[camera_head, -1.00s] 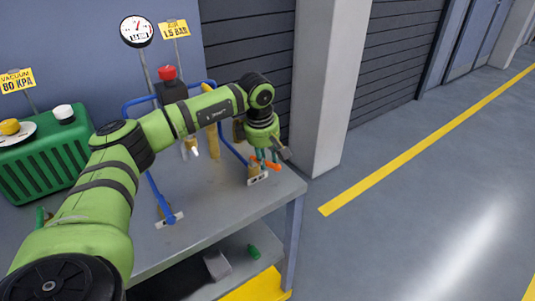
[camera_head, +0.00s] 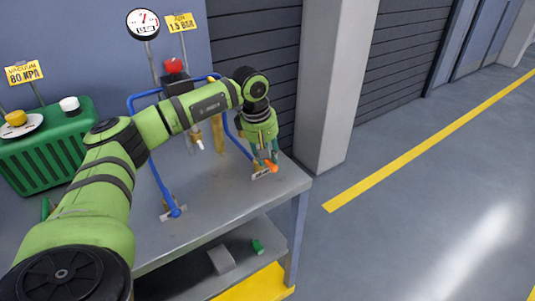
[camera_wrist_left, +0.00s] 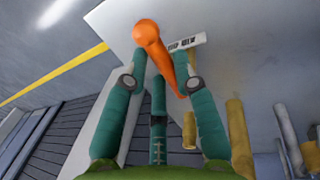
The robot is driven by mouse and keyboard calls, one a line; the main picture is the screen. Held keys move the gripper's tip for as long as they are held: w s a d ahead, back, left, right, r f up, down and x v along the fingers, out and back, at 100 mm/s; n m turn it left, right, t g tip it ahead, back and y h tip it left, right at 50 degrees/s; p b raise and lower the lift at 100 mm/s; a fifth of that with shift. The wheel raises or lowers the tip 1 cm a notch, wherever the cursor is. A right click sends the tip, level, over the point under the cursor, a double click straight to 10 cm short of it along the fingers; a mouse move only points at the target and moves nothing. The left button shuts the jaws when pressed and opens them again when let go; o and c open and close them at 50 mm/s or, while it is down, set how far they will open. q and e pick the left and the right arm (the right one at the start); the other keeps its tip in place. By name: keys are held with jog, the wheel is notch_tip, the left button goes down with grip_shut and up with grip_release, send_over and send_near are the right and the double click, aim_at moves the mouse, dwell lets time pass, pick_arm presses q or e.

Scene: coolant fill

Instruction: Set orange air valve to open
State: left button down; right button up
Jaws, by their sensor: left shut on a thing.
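The orange air valve handle (camera_head: 271,166) is at the right end of the grey bench, largely hidden by my gripper. My left gripper (camera_head: 266,161) reaches down onto it, with its green fingers closed around the handle. In the left wrist view the orange handle (camera_wrist_left: 152,42) has a rounded end and a tapering shaft. It runs between the fingers of the gripper (camera_wrist_left: 158,75). A small label plate (camera_wrist_left: 187,42) sits beside it on the bench. The valve body is hard to make out. My right gripper is not in view.
A blue-handled valve (camera_head: 173,210) stands on the bench (camera_head: 215,195) to the left, with blue tubing rising behind. A gauge (camera_head: 143,24), a red knob (camera_head: 173,65) and a green crate-like unit (camera_head: 50,150) are further back. Floor to the right is clear.

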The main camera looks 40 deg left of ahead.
pick_arm(q)
jog(key=c, duration=1)
grip_release()
jog(key=shift+r, duration=0.1)
jog(key=r, duration=0.4)
jog(key=s+r, duration=0.1)
jog(key=r, duration=0.2)
jog(key=s+r, duration=0.1)
jog(key=r, duration=0.3)
jog(key=shift+s+a+r, duration=0.15)
jog(key=shift+a+r, duration=0.2)
